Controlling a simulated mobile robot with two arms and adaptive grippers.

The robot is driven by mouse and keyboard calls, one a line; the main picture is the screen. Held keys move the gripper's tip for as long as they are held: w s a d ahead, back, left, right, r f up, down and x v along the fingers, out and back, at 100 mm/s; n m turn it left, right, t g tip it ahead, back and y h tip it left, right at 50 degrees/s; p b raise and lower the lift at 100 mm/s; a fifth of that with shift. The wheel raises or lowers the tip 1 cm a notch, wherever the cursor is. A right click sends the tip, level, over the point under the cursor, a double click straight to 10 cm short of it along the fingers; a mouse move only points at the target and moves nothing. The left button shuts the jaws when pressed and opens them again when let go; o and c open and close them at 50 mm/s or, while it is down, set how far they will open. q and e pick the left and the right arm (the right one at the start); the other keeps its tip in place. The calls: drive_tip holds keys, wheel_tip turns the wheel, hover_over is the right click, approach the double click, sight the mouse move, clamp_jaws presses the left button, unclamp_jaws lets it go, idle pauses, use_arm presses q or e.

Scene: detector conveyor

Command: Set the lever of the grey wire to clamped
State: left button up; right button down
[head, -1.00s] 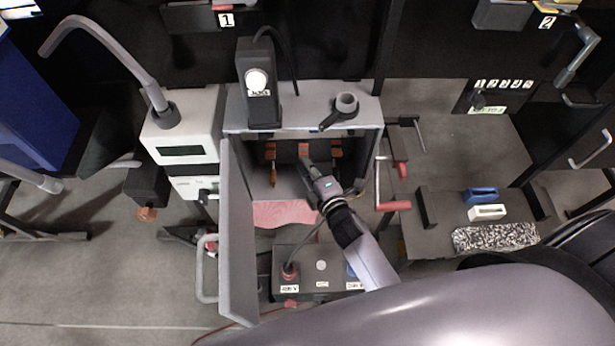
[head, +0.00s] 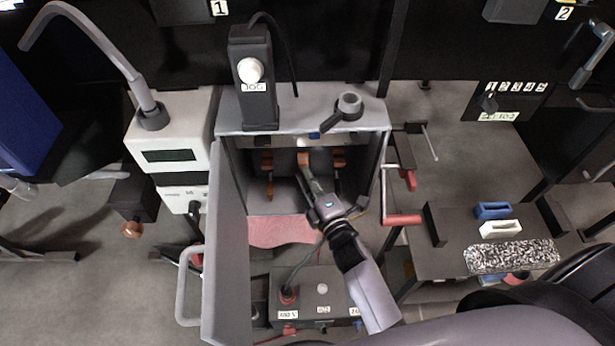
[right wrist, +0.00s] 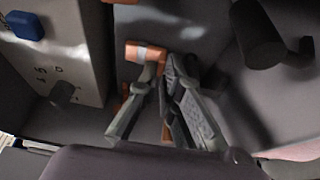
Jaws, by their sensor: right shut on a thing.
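Inside the open grey box, several orange levers sit in a row on a dark block: a left one (head: 267,161), a middle one (head: 303,159) and a right one (head: 339,160). My right gripper (head: 304,171) reaches into the box from the lower right and is shut on the middle lever. In the right wrist view, my right gripper (right wrist: 166,72) has its fingertips at this orange lever (right wrist: 145,53), which has a pale band. My left gripper is not in view.
The box's open door (head: 227,255) stands to the left of my right arm. A red-handled crank (head: 402,220) is close on the right. A plug box (head: 322,290) stands in front. A dark knob (right wrist: 62,93) shows beside the levers in the right wrist view.

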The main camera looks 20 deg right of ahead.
drive_tip(key=c, duration=1.8)
unclamp_jaws()
drive_tip(key=shift+o, duration=0.2)
drive_tip(key=shift+f, duration=0.1)
drive_tip(key=shift+s+f, duration=0.1)
drive_tip(key=shift+s, duration=0.5)
drive_tip(key=s, duration=0.6)
drive_tip(key=shift+s+d, duration=0.4)
drive_tip(key=shift+d, duration=0.05)
